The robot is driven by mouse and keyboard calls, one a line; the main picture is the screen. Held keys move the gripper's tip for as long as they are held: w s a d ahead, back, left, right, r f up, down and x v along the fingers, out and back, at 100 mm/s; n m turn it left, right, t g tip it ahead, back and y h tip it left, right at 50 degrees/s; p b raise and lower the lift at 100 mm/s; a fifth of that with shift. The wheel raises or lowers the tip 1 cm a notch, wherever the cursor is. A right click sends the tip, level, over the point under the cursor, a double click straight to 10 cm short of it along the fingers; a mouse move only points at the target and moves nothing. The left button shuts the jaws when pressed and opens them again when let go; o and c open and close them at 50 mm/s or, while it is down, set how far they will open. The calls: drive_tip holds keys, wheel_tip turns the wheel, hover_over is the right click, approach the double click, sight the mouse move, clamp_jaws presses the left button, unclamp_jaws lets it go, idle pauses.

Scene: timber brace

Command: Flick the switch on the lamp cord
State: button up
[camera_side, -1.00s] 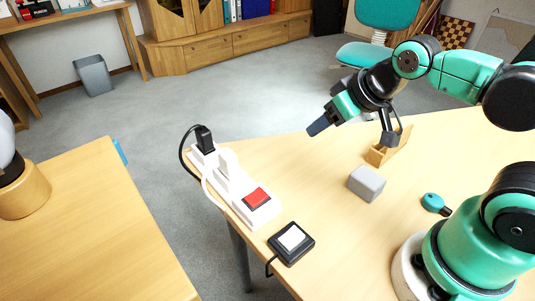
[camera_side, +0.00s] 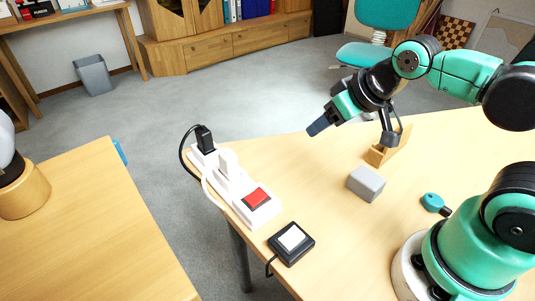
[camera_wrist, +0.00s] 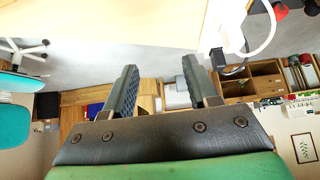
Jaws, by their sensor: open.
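A black square switch box with a white button (camera_side: 291,238) sits at the table's near-left edge in the side view, with a dark cord running over the edge. A lamp with a pale bulb on a round wooden base (camera_side: 24,192) stands on the left desk, cut off by the frame. My gripper (camera_side: 319,126) is open and empty, above the far side of the table, well away from the switch box. In the wrist view its two fingers (camera_wrist: 158,72) are apart with nothing between them. The switch box does not show in the wrist view.
A white power strip (camera_side: 228,182) with a red switch and a black plug lies along the table's left edge. A grey block (camera_side: 366,183), a wooden piece (camera_side: 388,148) and a small teal round item (camera_side: 432,201) lie near my arm. A gap separates the two desks.

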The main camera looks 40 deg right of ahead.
drive_tip(key=shift+c, duration=0.2)
clamp_jaws()
idle(1.4)
